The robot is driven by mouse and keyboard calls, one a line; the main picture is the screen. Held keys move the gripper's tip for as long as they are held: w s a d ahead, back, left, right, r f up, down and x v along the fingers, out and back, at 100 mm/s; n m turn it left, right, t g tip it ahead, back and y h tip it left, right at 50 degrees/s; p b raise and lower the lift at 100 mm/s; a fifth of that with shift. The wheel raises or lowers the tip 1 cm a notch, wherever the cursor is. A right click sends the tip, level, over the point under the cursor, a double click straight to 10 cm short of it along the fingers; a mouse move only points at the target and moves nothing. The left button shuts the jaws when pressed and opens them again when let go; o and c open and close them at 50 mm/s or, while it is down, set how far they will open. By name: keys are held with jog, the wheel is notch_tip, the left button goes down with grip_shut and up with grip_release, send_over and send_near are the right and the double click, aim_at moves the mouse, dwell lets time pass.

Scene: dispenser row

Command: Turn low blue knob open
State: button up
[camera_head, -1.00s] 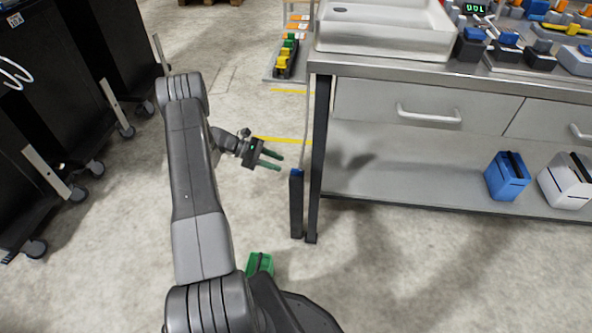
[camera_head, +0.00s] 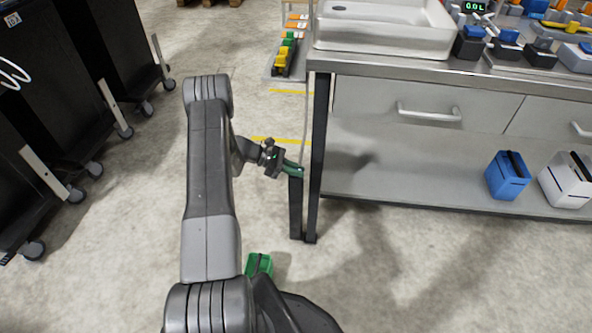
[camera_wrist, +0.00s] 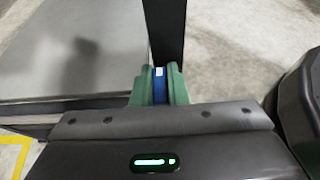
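The low blue knob (camera_wrist: 159,86) sits on top of a dark upright post (camera_head: 296,212) beside the table's left front leg. My gripper (camera_head: 295,172) has its green fingers at the top of this post. In the wrist view, my gripper (camera_wrist: 160,76) has one finger on each side of the knob, with no clear gap between them and the blue. It looks shut on the knob. The fingers hide most of the knob in the head view. A small white patch shows on top of it in the wrist view.
The steel table (camera_head: 400,75) with its lower shelf (camera_head: 400,185) stands right of the post, its leg (camera_head: 318,150) very close. A green object (camera_head: 258,264) lies on the floor near my base. Black wheeled cabinets (camera_head: 50,110) stand left. Floor between is clear.

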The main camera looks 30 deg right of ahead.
grip_shut()
jog(key=shift+h, duration=0.3)
jog(key=n+t+h+b, duration=0.1)
jog(key=n+t, duration=0.1)
jog(key=n, duration=0.1)
jog(key=shift+f+t+h, duration=0.1)
jog(key=shift+t+h, duration=0.2)
jog(key=shift+t, duration=0.1)
jog(key=n+t+h+b, duration=0.1)
jog(key=n+t+b, duration=0.3)
jog(key=t, duration=0.1)
jog(key=shift+s+f, duration=0.1)
jog(key=shift+f, duration=0.05)
jog(key=n+t+b, duration=0.4)
jog(key=shift+y, duration=0.3)
jog(key=shift+r+n+t+y+b, duration=0.2)
jog(key=shift+n+t+y+b, duration=0.2)
jog(key=shift+n+t+b, duration=0.8)
jog(key=shift+r+t, duration=0.1)
jog(key=shift+t, duration=0.3)
jog(key=o, duration=0.7)
grip_release()
